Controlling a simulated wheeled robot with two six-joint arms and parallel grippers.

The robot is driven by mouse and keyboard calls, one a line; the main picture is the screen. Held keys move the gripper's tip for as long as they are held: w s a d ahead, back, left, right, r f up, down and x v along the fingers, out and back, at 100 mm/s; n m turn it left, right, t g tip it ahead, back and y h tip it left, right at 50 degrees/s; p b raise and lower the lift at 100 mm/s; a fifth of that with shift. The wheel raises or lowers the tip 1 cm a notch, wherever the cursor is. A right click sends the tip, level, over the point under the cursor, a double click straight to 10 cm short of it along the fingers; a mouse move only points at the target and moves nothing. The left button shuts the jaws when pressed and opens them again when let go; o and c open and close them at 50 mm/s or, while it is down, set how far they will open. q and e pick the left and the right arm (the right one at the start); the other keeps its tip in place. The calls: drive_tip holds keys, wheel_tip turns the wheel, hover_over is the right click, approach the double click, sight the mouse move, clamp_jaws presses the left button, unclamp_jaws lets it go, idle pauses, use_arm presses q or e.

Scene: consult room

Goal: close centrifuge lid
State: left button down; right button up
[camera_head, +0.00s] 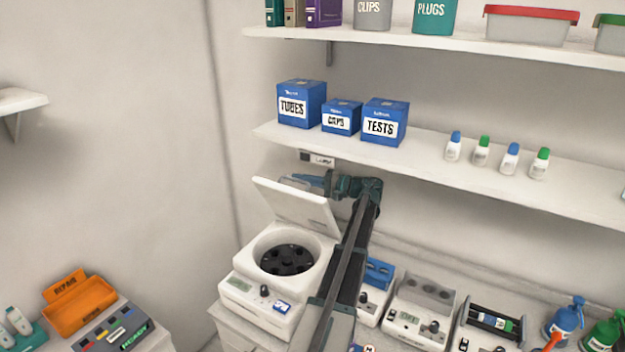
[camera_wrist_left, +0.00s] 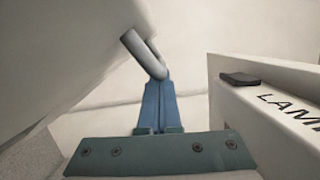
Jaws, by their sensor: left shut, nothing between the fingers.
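The white centrifuge (camera_head: 245,291) stands on the counter at the lower middle of the head view, with its dark rotor (camera_head: 287,259) exposed. Its white lid (camera_head: 295,205) is open, tilted up and back. My left gripper (camera_head: 302,180) is behind the lid's upper edge, partly hidden by it, pointing left. In the left wrist view the blue fingers (camera_wrist_left: 157,90) are shut together and empty. A large pale surface, seemingly the lid (camera_wrist_left: 60,60), fills the upper left there, with a grey rod (camera_wrist_left: 143,54) by the fingertips. Contact is unclear. My right gripper is not in view.
A shelf (camera_head: 430,158) with blue boxes (camera_head: 301,104) and small bottles hangs just above my gripper. A lamp unit (camera_head: 317,159) sits under it, close to the gripper's right in the left wrist view (camera_wrist_left: 270,110). Other devices (camera_head: 419,312) stand right of the centrifuge.

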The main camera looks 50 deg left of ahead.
use_arm(q)
drive_tip(key=shift+s+d+f+n, duration=0.15)
drive_tip(key=shift+s+n, duration=0.15)
drive_tip(key=shift+s, duration=0.35)
drive_tip(key=shift+s+d+f+n, duration=0.15)
drive_tip(key=shift+s+n, duration=0.1)
drive_tip(key=shift+s, duration=0.25)
drive_tip(key=shift+s+d+f+n, duration=0.15)
drive_tip(key=shift+s+n, duration=0.1)
drive_tip(key=shift+s, duration=0.25)
drive_tip(key=s+d+f+n+t+h+b, duration=0.1)
drive_tip(key=s+d+f+n+b, duration=0.3)
drive_tip(key=s+f+n+b, duration=0.4)
drive_tip(key=shift+s+d+f+t+b, duration=0.15)
drive_tip(key=shift+s+f+t+b, duration=0.85)
drive_tip(key=shift+s+f, duration=1.9)
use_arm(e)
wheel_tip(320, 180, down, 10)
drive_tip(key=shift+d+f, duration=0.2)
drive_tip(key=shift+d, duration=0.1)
use_arm(q)
drive_tip(key=shift+f+g, duration=0.1)
drive_tip(key=shift+g, duration=0.2)
